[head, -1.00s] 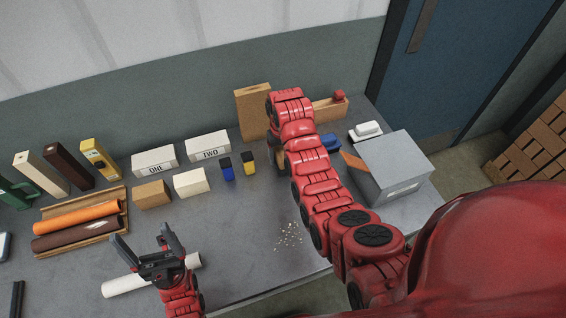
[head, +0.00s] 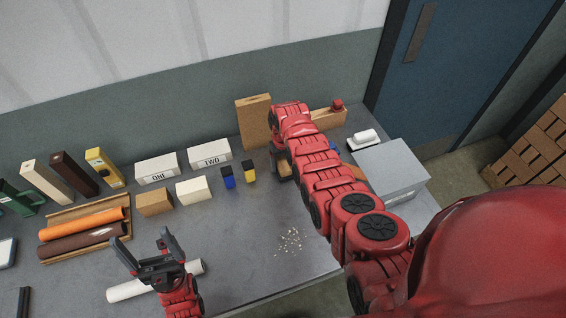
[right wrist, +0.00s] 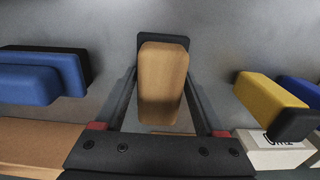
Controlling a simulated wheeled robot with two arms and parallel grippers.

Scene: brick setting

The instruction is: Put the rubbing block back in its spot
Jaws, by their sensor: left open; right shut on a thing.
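A tan block with a dark base (right wrist: 162,85), which looks like the rubbing block, is between the fingers of my right gripper (right wrist: 160,78) in the right wrist view. The gripper is shut on it. In the head view my right arm covers most of that gripper, and a bit of the tan block (head: 285,167) shows beside the arm. I cannot tell whether its base touches the table. My left gripper (head: 150,252) is open and empty, above a white roll at the front left.
A yellow block (right wrist: 270,103) and blue blocks (right wrist: 45,78) flank the held block. A tall tan board (head: 253,120) stands behind. A grey box (head: 390,168) is at the right. White boxes marked ONE (head: 157,168) and TWO (head: 209,155) stand left. Crumbs (head: 290,240) lie on the clear front table.

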